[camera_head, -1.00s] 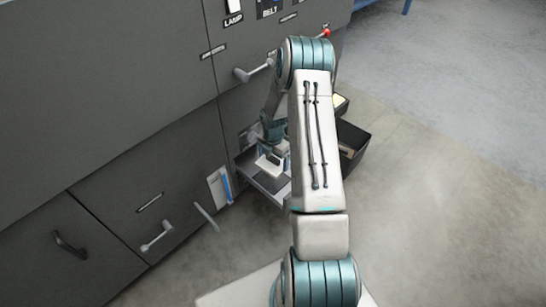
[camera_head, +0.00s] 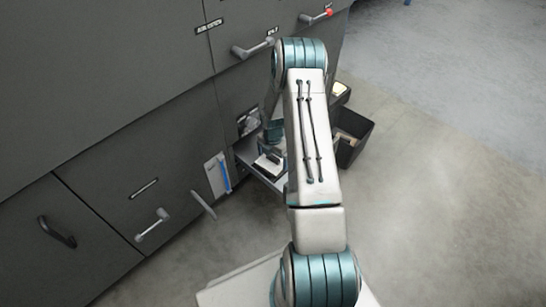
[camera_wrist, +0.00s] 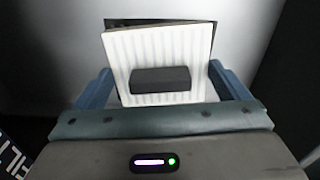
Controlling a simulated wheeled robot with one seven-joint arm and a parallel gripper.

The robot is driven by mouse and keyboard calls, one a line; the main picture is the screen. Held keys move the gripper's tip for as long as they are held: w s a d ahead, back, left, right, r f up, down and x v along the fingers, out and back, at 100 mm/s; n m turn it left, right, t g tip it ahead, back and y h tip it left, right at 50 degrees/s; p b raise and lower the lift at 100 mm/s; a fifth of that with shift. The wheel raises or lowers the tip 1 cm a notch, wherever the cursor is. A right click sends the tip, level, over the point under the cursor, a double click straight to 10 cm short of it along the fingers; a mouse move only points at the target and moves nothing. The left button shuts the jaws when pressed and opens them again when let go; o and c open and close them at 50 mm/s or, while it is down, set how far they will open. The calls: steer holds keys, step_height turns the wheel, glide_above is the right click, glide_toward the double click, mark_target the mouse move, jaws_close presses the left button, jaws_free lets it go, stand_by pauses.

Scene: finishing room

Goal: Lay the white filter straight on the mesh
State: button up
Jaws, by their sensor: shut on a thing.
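The white filter (camera_wrist: 160,48), a ribbed square panel with a dark block (camera_wrist: 160,80) at its middle, fills the centre of the wrist view. My gripper (camera_wrist: 160,84) is shut on it, with blue fingers at both sides. A dark flat surface, probably the mesh (camera_wrist: 212,36), shows past its top and right edges. The filter looks turned slightly against that surface; I cannot tell whether they touch. In the head view, my gripper (camera_head: 270,150) is low over the pulled-out drawer (camera_head: 264,178), partly hidden by my arm. A small white piece of the filter (camera_head: 266,164) shows there.
The grey cabinet (camera_head: 100,90) with several lever handles stands at the left. A black bin (camera_head: 357,134) and a smaller box (camera_head: 341,92) stand right of the drawer. A blue-and-white item (camera_head: 218,175) is on the cabinet front. The floor at right is clear.

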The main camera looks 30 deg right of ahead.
steer(key=shift+f+b, duration=0.4)
steer(key=shift+f, duration=0.25)
steer(key=o, duration=0.6)
steer(key=shift+o, duration=0.2)
step_height(320, 180, up, 14)
steer(key=p, duration=0.5)
steer(key=shift+s, duration=0.1)
